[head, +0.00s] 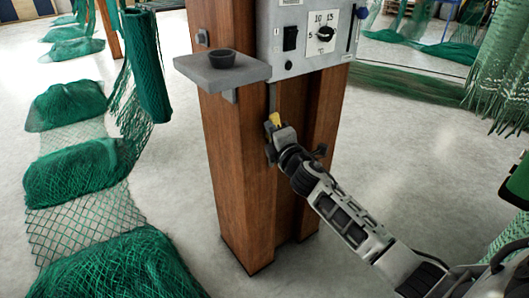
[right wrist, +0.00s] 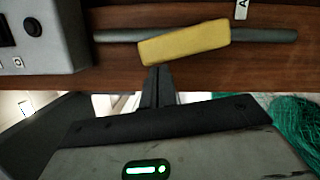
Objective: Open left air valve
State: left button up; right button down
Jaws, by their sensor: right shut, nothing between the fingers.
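The air valve's yellow handle (head: 274,119) is on the front of the wooden post, below the grey control box. In the right wrist view the yellow handle (right wrist: 184,42) lies nearly along a thin grey pipe (right wrist: 265,36), slightly tilted to it. My right gripper (head: 277,129) is at the handle, just below it in the head view. In the right wrist view its fingers (right wrist: 157,72) are together and empty, with their tips close to the handle's lower edge; I cannot tell whether they touch. My left gripper is not in view.
The wooden post (head: 238,170) carries a grey control box (head: 300,35) with a dial and switch. A grey shelf (head: 215,72) with a dark cup (head: 222,58) juts out at left. A white label (right wrist: 241,10) sits above the pipe. Green nets (head: 75,175) lie on the left floor.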

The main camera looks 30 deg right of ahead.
jog(key=shift+w+d+r+m+g+p, duration=0.15)
jog(key=shift+d+r+m+p, duration=0.2)
jog(key=shift+m+p, duration=0.35)
jog(key=shift+d+r+m+g+p, duration=0.2)
jog(key=shift+d+m+p, duration=0.25)
jog(key=shift+m+p, duration=0.25)
jog(key=s+a, duration=0.5)
jog(key=s, duration=0.5)
jog(key=shift+s+p, duration=0.25)
jog(key=shift+p, duration=0.05)
jog(key=shift+f, duration=0.1)
